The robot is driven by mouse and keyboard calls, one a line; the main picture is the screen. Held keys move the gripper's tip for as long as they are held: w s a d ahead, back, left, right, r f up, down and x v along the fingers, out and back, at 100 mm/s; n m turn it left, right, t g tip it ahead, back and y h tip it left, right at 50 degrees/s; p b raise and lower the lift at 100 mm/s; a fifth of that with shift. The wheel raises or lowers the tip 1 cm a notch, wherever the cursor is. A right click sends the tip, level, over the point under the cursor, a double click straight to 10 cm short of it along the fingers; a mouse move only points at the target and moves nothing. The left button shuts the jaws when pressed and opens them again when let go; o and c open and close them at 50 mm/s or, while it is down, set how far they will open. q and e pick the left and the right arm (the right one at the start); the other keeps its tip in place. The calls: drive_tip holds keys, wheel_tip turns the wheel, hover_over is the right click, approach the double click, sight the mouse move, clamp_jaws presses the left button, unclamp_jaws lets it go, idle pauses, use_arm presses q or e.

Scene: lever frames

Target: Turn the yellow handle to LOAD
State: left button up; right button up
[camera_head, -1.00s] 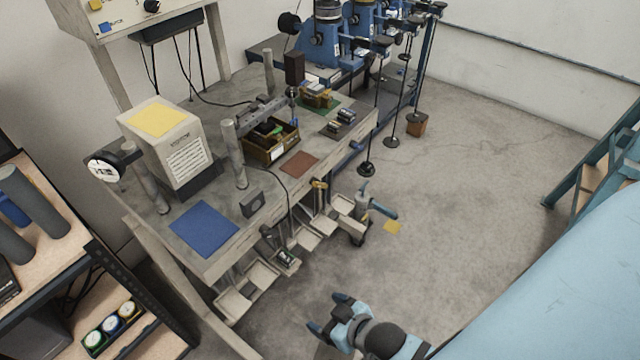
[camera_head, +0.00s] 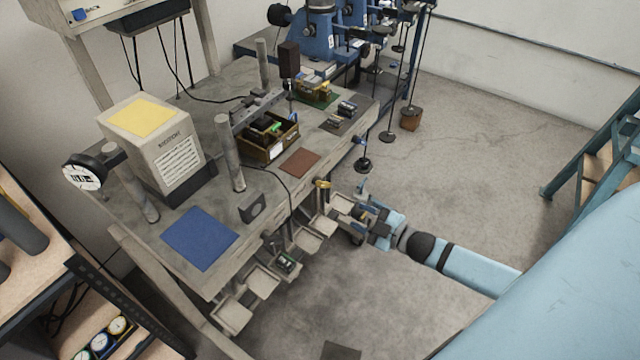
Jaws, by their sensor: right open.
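A small yellow handle (camera_head: 323,185) shows at the front edge of the grey workbench (camera_head: 190,272), above the row of trays. It is too small to read any LOAD mark or its exact angle. My right gripper (camera_head: 366,226) is open, in front of the bench, to the right of and below the yellow handle in the picture, and apart from it. It overlaps a small fixture with a blue-grey upright part (camera_head: 362,188), partly hidden behind it; I cannot tell whether they touch. My left gripper is not in view.
Grey trays (camera_head: 262,282) stick out below the bench front. A blue mat (camera_head: 199,238), a red-brown mat (camera_head: 300,162) and a wooden bin (camera_head: 262,152) lie on the bench. Weights hang on rods (camera_head: 387,137) beyond it.

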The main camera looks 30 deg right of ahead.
sight(326, 186)
drive_tip(key=shift+n+y, duration=0.3)
drive_tip(key=shift+n, duration=0.3)
drive_tip(key=x, duration=0.4)
drive_tip(key=d+r+p+x, duration=0.1)
drive_tip(key=x, duration=0.4)
drive_tip(key=w+d+r+x, duration=0.1)
drive_tip(key=x, duration=0.4)
drive_tip(key=shift+d, duration=0.2)
drive_tip(key=c, duration=0.7)
